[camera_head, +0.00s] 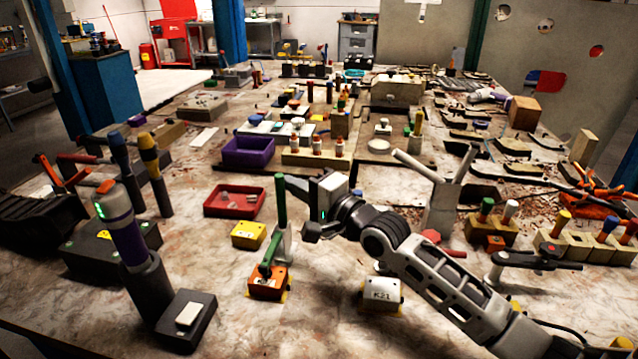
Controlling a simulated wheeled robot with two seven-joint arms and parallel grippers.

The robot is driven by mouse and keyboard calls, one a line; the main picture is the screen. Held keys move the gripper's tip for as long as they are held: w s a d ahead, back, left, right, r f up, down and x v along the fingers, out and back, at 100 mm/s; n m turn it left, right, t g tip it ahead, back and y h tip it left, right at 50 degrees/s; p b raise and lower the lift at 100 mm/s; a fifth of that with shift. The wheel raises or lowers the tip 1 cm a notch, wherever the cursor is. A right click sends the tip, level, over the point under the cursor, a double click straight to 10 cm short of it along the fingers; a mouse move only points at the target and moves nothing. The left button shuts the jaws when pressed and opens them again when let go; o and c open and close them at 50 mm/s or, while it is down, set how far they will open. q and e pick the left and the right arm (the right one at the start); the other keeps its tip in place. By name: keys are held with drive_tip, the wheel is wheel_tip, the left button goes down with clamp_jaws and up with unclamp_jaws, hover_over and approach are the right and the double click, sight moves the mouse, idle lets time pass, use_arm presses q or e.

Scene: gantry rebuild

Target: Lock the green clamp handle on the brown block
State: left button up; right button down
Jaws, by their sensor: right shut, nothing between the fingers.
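A green handle (281,198) stands upright just left of my right gripper. A second green bar (271,252) slants down below it to an orange-brown block (268,284), beside a grey metal bracket (284,245). I cannot tell whether the two green parts are one clamp. My right gripper (292,185) is shut and empty, its tips close to the right of the upright handle; contact cannot be told. Farther right, a darker brown block (489,235) carries a short green handle (487,206) and a white one.
A yellow block (248,235) and a red tray (234,199) lie to the left. A white block marked K21 (381,295) stands under my right arm. Bare table shows at the front.

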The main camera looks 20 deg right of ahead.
use_arm(q)
drive_tip(key=shift+s+f, duration=0.15)
use_arm(e)
drive_tip(key=shift+s+a, duration=0.2)
drive_tip(key=shift+n, duration=0.3)
drive_tip(key=shift+d, duration=0.15)
